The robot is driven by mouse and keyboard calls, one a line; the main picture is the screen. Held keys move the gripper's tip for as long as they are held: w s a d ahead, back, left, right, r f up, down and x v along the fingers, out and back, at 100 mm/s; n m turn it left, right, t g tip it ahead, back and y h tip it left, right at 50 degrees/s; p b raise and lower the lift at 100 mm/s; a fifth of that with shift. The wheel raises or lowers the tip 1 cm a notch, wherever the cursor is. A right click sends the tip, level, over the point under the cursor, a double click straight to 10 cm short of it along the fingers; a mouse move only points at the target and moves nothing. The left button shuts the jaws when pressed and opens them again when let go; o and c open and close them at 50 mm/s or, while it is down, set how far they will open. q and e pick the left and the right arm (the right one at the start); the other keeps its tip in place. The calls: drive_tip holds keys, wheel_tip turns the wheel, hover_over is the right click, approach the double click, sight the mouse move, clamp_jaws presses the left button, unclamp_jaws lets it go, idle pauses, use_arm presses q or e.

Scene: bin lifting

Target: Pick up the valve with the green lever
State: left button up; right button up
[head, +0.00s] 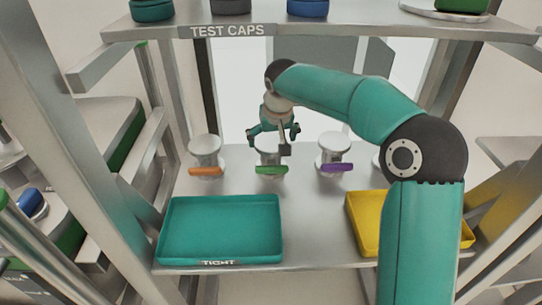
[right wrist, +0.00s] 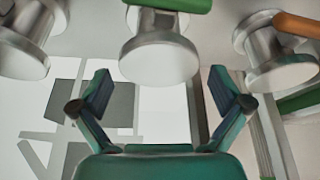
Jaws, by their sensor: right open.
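The valve with the green lever (head: 271,170) stands on the middle of the shelf in the head view, a grey metal body with its lever facing me. In the right wrist view the green-lever valve (right wrist: 158,55) is at the top centre, lined up between the fingers, with a gap to the fingertips. My right gripper (head: 273,138) is open and empty, just above and behind this valve in the head view; its two spread fingers also show in the right wrist view (right wrist: 160,85). The gripper partly covers the valve's top in the head view. My left gripper is not in view.
An orange-lever valve (head: 206,160) stands left of the green one, a purple-lever valve (head: 335,155) right. A teal tray (head: 220,262) and a yellow tray (head: 360,225) lie in front. An upper shelf (head: 330,30) labelled TEST CAPS overhangs behind. Frame posts flank the shelf.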

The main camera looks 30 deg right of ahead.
sight(271, 142)
drive_tip(key=x, duration=0.3)
drive_tip(key=shift+w+d+f, duration=0.15)
drive_tip(key=shift+w+f, duration=0.1)
drive_tip(key=shift+f, duration=0.05)
drive_tip(key=c, duration=1.3)
drive_tip(key=shift+r, duration=0.15)
drive_tip(key=shift+c, duration=0.7)
drive_tip(key=shift+r, duration=0.1)
